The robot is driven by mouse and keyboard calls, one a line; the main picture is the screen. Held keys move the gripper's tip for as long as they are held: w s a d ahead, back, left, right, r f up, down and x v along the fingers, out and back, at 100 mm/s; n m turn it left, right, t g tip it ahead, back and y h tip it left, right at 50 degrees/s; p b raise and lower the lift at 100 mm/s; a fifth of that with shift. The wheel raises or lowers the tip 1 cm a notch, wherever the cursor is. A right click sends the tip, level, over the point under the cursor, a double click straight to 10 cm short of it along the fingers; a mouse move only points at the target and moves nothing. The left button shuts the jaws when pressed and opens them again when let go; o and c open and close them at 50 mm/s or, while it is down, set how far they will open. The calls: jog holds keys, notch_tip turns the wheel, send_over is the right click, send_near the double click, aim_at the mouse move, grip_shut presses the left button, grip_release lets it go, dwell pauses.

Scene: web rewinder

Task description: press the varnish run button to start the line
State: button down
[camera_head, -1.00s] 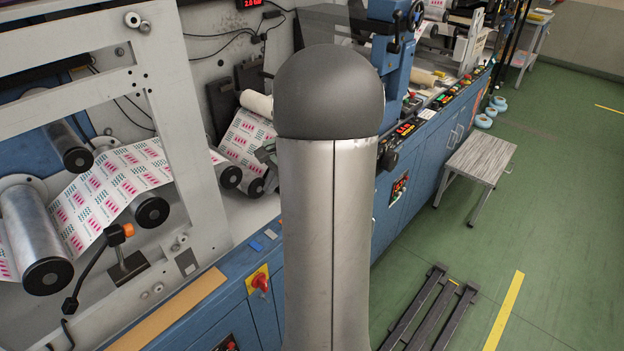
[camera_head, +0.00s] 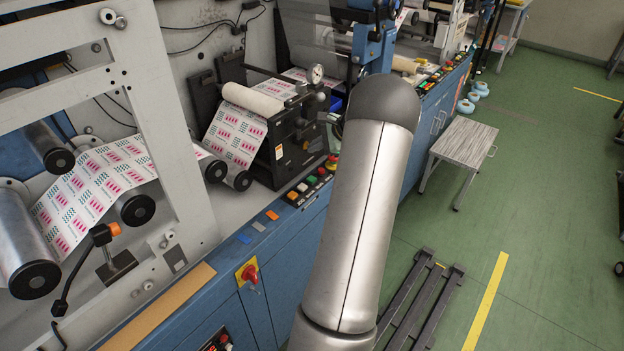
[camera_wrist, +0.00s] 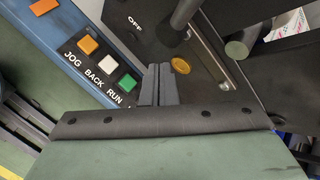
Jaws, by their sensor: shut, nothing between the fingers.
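In the wrist view a green button (camera_wrist: 127,83) labelled RUN sits on a black button strip, beside a white button (camera_wrist: 107,63) labelled BACK and an orange button (camera_wrist: 88,44) labelled JOG. My gripper (camera_wrist: 159,70) is shut and empty, its fingers to the right of the green button in the picture. I see no contact, but the gap in depth cannot be told. In the head view a similar row of buttons, with a green one (camera_head: 311,180), lies on the blue cabinet's edge below a black roller unit (camera_head: 285,150). My gripper does not show there, with my arm link in front.
A dark plate with OFF lettering and a yellow disc (camera_wrist: 181,66) is close to the fingers. A red rotary switch (camera_head: 249,274) is on the cabinet front. A printed web (camera_head: 95,185) runs over rollers at left. A small table (camera_head: 464,140) stands on open green floor at right.

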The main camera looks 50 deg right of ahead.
aim_at(315, 179)
jog(key=shift+f+b, duration=2.9)
jog(key=shift+f, duration=1.55)
jog(key=shift+f+b, duration=0.4)
